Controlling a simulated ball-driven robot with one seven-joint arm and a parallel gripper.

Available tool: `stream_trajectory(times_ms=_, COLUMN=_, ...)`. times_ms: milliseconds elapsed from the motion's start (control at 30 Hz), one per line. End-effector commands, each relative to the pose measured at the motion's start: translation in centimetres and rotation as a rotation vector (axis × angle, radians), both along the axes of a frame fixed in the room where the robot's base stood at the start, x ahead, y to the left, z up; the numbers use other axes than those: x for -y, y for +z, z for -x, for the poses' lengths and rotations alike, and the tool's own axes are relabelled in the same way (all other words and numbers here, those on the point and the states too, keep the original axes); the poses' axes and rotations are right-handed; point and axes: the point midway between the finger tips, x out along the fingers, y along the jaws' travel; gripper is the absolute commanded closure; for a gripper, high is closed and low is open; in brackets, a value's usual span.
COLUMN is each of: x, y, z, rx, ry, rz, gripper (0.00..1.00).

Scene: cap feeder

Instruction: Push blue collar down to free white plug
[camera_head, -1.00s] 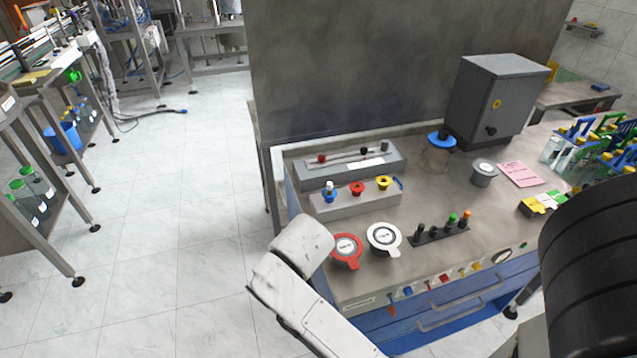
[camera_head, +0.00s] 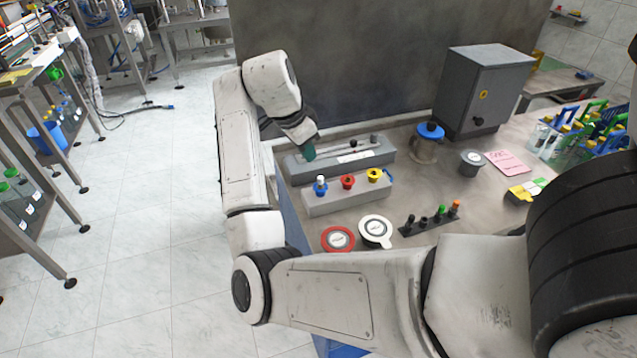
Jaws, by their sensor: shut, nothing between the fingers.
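The blue collar (camera_head: 320,190) sits at the left end of a low grey block (camera_head: 340,203) on the bench. The white plug (camera_head: 320,179) stands upright in it, its top showing above the collar. My gripper (camera_head: 310,153) is shut and empty, its dark tip pointing down.
A red collar (camera_head: 348,182) and a yellow collar (camera_head: 374,175) share the block. A red-rimmed dial (camera_head: 338,239) and a white-rimmed dial (camera_head: 375,230) lie in front. A blue-lidded jar (camera_head: 427,146) and a grey cabinet (camera_head: 481,92) stand behind right. A grey wall rises behind the bench.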

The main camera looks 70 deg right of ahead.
Motion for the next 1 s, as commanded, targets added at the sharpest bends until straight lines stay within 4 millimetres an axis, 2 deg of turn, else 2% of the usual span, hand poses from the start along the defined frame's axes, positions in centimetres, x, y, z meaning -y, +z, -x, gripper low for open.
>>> stream_trajectory(times_ms=200, x=0.2, y=1.9, z=-0.1, rx=0.017, ry=-0.201, rz=-0.07, gripper=1.0)
stream_trajectory(times_ms=567, x=0.1, y=2.5, z=-0.1, rx=0.015, ry=-0.264, rz=-0.092, gripper=1.0)
stream_trajectory(times_ms=833, x=0.2, y=2.0, z=0.0, rx=0.015, ry=-0.261, rz=-0.091, gripper=1.0)
stream_trajectory(times_ms=1000, x=0.5, y=0.0, z=0.5, rx=0.013, ry=-0.262, rz=-0.092, gripper=1.0)
